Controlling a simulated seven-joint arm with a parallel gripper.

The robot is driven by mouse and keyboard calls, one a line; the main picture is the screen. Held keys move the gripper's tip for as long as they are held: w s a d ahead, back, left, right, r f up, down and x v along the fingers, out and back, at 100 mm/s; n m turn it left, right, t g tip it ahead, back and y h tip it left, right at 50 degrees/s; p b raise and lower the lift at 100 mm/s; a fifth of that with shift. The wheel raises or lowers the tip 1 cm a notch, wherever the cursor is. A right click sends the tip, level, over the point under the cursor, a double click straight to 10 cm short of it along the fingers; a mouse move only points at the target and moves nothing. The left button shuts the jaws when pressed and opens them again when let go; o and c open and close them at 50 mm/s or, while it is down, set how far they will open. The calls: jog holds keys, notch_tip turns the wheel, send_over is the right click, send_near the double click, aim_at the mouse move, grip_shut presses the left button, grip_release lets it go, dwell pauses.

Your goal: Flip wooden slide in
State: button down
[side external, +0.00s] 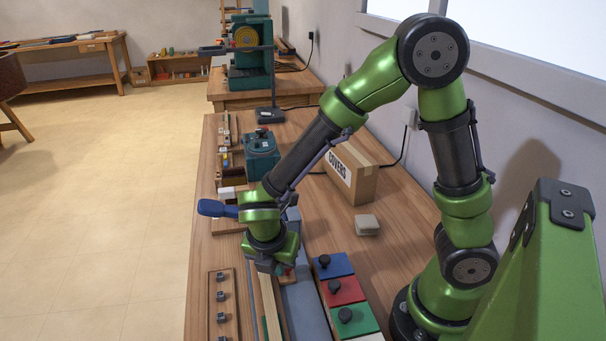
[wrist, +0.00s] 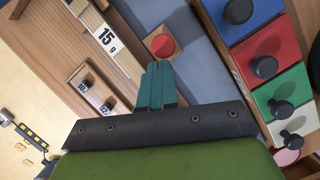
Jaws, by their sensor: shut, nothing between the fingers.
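A small wooden piece with a red disc (wrist: 162,47) lies at the blue-grey strip (wrist: 203,75) in the wrist view; I cannot tell if it is the wooden slide. A long pale wooden strip (side external: 272,308) runs toward the viewer beside the blue-grey strip in the side view. My gripper (wrist: 157,68) is shut and empty, its teal fingertips close to the near edge of the red-disc piece. Whether they touch it is unclear. In the side view my gripper (side external: 266,266) is low over the bench, its fingertips mostly hidden.
Blue, red (side external: 343,291) and green blocks with black knobs stand right of the blue-grey strip. A wooden rail with small dark pegs (side external: 221,297) lies left. A "COVERS" carton (side external: 350,172) and a small beige block (side external: 367,224) stand behind. Bare bench (side external: 400,232) lies around them.

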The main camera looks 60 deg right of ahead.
jog(key=a, duration=0.1)
jog(key=a+r, duration=0.1)
jog(key=a, duration=0.1)
jog(key=shift+s+r, duration=0.3)
jog(key=shift+s, duration=0.05)
jog(key=v, duration=0.9)
jog(key=shift+d, duration=0.1)
